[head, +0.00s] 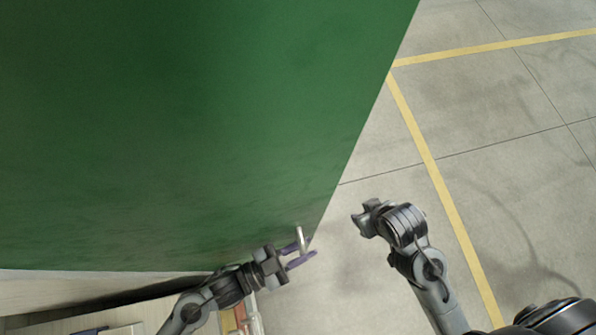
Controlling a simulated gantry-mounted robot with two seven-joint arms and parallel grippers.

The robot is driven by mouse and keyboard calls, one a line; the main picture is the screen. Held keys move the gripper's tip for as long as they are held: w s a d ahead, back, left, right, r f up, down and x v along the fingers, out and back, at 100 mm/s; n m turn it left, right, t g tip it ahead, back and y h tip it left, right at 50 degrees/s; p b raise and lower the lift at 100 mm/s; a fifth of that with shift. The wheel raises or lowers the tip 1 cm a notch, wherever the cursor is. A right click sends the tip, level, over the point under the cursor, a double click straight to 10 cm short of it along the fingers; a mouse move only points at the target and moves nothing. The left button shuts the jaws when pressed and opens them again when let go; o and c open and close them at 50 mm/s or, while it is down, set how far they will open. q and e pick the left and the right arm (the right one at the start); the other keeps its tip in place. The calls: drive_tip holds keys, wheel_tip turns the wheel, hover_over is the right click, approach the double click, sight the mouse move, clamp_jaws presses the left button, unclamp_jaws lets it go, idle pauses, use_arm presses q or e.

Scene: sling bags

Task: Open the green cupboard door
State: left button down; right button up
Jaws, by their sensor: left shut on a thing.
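The green cupboard (180,120) fills the upper left of the head view as a large green surface. A pale metal handle (300,238) stands out at its lower right corner. My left gripper (300,250), with purple fingers, is at that corner and is shut on the handle. My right gripper (365,219) is to the right of the corner, over the floor and apart from the cupboard. Its fingers are too unclear to tell their state. The door's seam and hinge cannot be made out.
A pale surface (60,290) with a dark gap lies below the green edge at lower left. Small coloured items (240,318) show near the bottom, partly behind my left arm. The grey floor (510,100) with yellow lines (430,160) is clear on the right.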

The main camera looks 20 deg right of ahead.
use_arm(q)
drive_tip(key=shift+s+a+m+g, duration=0.1)
drive_tip(key=shift+s+m+g, duration=0.35)
drive_tip(key=shift+s, duration=0.55)
drive_tip(key=c, duration=1.2)
unclamp_jaws()
drive_tip(key=shift+o, duration=0.2)
drive_tip(key=shift+a, duration=0.1)
drive_tip(key=s+a+b, duration=0.1)
drive_tip(key=a, duration=0.9)
drive_tip(key=shift+s+a, duration=0.2)
drive_tip(key=shift+a, duration=0.1)
